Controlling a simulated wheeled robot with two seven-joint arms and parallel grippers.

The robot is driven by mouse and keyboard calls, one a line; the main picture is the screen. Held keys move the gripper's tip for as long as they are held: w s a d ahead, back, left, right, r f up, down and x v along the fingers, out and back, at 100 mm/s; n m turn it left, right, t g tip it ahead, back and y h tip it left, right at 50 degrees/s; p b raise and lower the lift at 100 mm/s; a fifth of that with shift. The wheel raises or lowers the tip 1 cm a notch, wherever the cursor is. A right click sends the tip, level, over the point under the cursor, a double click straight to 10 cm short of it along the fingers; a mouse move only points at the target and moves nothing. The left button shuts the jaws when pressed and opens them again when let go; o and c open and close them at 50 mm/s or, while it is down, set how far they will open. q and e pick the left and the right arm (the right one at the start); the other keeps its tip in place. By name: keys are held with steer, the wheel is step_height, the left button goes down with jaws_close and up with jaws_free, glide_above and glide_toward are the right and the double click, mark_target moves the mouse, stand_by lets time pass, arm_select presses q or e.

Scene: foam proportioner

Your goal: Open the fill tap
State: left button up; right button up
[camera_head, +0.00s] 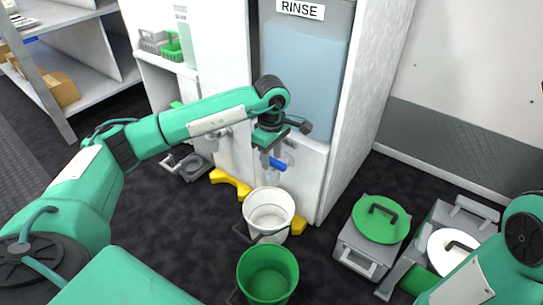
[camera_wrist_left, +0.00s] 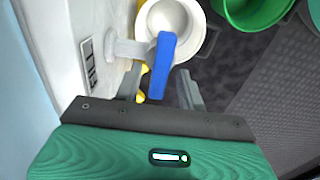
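The fill tap has a blue lever (camera_head: 279,164) and sits low on the front of the white cabinet, under the RINSE tank. In the left wrist view the blue lever (camera_wrist_left: 161,62) hangs from a pale tap body (camera_wrist_left: 124,48) that comes out of the white wall. My left gripper (camera_head: 268,166) is at the tap. In the left wrist view its two grey fingers (camera_wrist_left: 160,92) are apart, with the lever's near end showing between them and a gap on each side. Contact cannot be made out. My right arm shows at the right edge; its gripper is out of view.
A white bucket (camera_head: 269,212) stands on the floor below the tap, with a green bucket (camera_head: 268,275) in front of it. A grey container with a green lid (camera_head: 381,219) stands to the right. Yellow pieces (camera_head: 230,182) lie at the cabinet's foot.

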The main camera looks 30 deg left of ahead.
arm_select(q)
jaws_close()
